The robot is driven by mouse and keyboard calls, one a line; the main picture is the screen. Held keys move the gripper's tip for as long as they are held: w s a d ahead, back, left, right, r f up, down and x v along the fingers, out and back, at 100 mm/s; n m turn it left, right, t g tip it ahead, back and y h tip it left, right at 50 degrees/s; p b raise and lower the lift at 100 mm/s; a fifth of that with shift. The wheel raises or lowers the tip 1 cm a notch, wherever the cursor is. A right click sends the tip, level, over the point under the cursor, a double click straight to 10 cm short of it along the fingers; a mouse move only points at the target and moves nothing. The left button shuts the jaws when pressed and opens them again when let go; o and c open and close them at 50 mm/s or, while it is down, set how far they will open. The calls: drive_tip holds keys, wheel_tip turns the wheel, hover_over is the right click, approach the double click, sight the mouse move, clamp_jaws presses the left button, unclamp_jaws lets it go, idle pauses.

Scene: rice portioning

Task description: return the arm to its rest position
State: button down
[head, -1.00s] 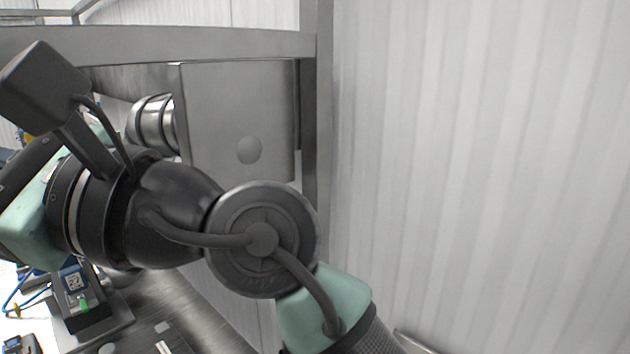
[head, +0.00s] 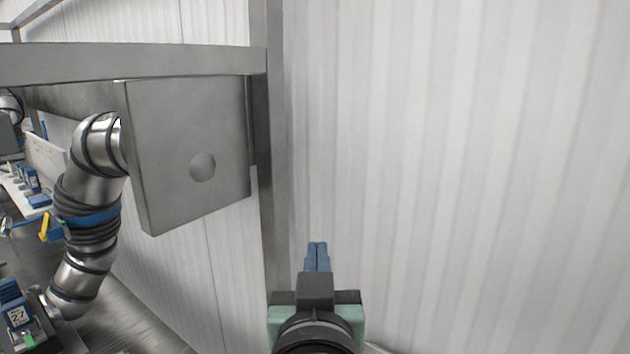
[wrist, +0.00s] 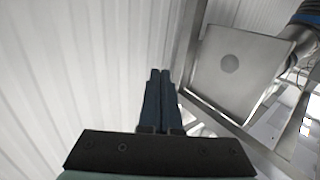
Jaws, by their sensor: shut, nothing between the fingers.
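My gripper (head: 317,246) is at the bottom middle of the head view, its blue fingers pointing up in front of the white ribbed wall. The fingers lie side by side, shut, with nothing between them. In the wrist view the gripper (wrist: 160,74) also shows shut and empty, clear of the wall and the metal frame. Most of my arm is below the head view's edge.
A steel box (head: 188,140) hangs from a metal frame (head: 272,170) left of my gripper. Blue equipment (head: 15,310) stands at the lower left. The area before the white wall (head: 460,160) is free.

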drive_tip(key=s+r+t, duration=0.4)
drive_tip(key=s+r, duration=0.2)
drive_tip(key=r, duration=0.6)
drive_tip(key=s+r+t, duration=0.5)
drive_tip(key=s+r, duration=0.2)
drive_tip(key=r, duration=0.5)
drive_tip(key=shift+s+t, duration=0.15)
drive_tip(key=shift+t, duration=0.15)
